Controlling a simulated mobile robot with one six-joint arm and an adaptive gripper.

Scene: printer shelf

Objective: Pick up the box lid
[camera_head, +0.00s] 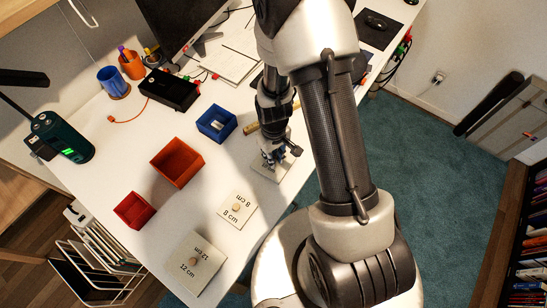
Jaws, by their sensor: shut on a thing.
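My gripper (271,157) points down near the desk's front edge, shut on a pale square lid (268,174). The gripper covers much of this lid, and I cannot tell whether it touches the desk. Two more pale lids with small round knobs lie flat on the desk: one marked 8 cm (230,217) and a larger one marked 12 cm (207,253). Three open boxes stand to the left of the gripper: a small blue box (204,128), a larger orange-red box (162,173) and a red box (122,217).
The white desk (128,152) also holds a black box (168,91), a blue mug (113,82), an orange pen cup (131,67), a dark green device (60,138), papers (225,66) and a monitor (178,20). A tan rod lies just behind my gripper. A wire rack stands at lower left.

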